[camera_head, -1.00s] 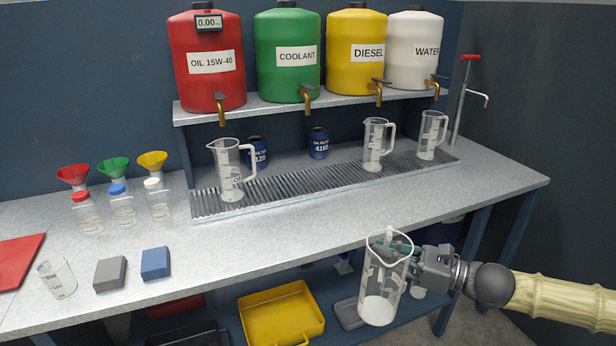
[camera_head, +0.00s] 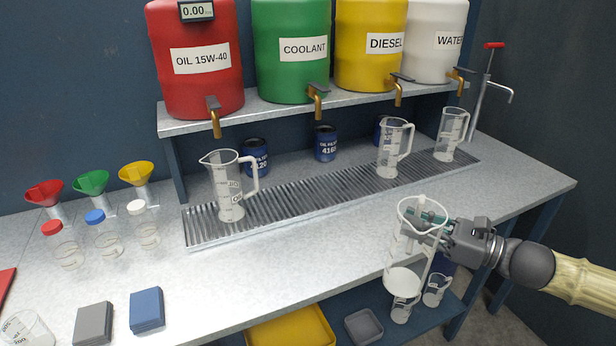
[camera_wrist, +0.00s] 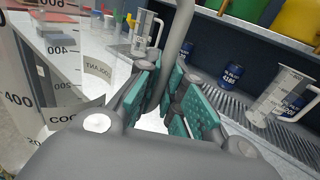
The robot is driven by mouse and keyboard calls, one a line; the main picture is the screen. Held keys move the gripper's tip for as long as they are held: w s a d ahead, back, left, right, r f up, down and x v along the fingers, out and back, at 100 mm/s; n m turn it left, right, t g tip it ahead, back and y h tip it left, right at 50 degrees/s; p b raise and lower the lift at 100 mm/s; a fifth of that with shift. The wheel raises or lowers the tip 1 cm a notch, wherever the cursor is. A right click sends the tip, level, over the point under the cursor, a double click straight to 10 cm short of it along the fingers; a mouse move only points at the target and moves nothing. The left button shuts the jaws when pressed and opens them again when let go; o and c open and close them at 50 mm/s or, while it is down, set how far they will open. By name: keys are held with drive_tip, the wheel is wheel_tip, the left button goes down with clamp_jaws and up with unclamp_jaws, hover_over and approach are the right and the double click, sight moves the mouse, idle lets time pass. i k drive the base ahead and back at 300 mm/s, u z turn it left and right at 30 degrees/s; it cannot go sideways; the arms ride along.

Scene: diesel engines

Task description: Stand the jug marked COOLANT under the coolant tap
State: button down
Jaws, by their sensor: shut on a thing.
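My gripper (camera_head: 442,232) is shut on the handle of a clear jug (camera_head: 405,280), held upright at the bench's front edge. In the wrist view the jug (camera_wrist: 60,75) fills the left side; its label starts "COO", with "COOLANT" showing through the wall. The green-padded fingers (camera_wrist: 170,100) close around the handle. The green COOLANT tank (camera_head: 290,75) stands on the shelf with its brass tap (camera_head: 317,105) over the grated drip tray (camera_head: 300,202). The grating below that tap is bare, between the jug under the oil tap (camera_head: 230,185) and the jug under the diesel tap (camera_head: 391,150).
Another jug (camera_head: 451,135) stands under the water tap. Blue oil filters (camera_head: 325,143) stand behind the tray. Funnels (camera_head: 91,184), capped bottles (camera_head: 104,235) and blue and grey blocks (camera_head: 147,310) sit at left. The bench top (camera_head: 290,260) before the tray is clear.

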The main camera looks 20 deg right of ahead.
sight(318, 189)
drive_tip(key=i, duration=0.9)
